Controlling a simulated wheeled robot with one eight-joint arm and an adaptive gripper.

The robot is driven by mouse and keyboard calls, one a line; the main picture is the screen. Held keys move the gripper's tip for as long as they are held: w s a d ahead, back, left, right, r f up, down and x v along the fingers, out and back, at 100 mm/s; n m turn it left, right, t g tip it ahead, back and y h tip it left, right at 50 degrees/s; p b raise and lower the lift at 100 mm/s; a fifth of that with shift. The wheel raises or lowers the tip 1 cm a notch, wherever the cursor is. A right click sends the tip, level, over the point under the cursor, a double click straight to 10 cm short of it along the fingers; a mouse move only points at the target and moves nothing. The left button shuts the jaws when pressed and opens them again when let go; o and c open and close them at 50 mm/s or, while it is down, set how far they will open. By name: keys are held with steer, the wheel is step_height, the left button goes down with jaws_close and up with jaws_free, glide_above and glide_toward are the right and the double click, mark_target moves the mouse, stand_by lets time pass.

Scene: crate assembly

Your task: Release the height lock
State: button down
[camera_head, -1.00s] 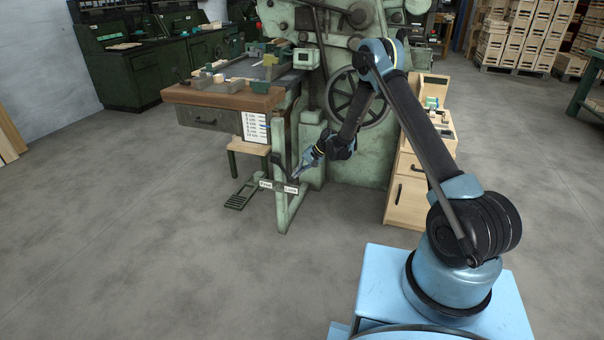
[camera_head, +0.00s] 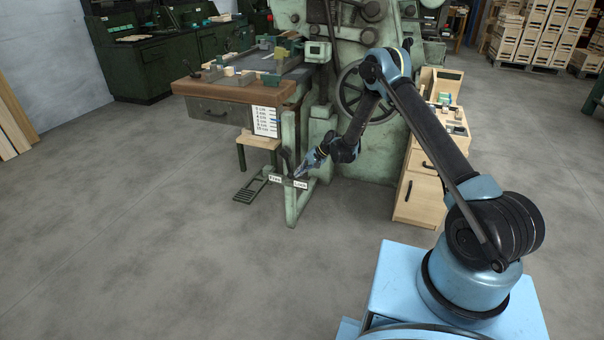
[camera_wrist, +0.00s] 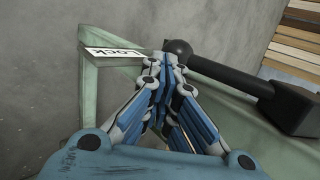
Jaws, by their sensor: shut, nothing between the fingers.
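The height lock is a black lever (camera_head: 285,160) on the green stand at the front of the machine. The stand bears a "Free" label (camera_head: 275,178) on the left and a "Lock" label (camera_head: 301,184) on the right. My gripper (camera_head: 298,175) is beside the lever, above the "Lock" label. In the wrist view its fingertips (camera_wrist: 164,63) are shut and empty, close below the knob; I cannot tell whether they touch it.
The green machine (camera_head: 355,150) with its handwheel stands behind my arm. A brown-edged worktable (camera_head: 235,92) overhangs left of the stand. A wooden cabinet (camera_head: 415,190) stands to the right. Open concrete floor (camera_head: 150,240) lies at the front left.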

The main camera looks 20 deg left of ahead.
stand_by(0.5)
steer(key=w+d+r, duration=0.2)
steer(key=d+r, duration=0.4)
steer(key=d, duration=0.6)
steer(key=shift+r, duration=0.2)
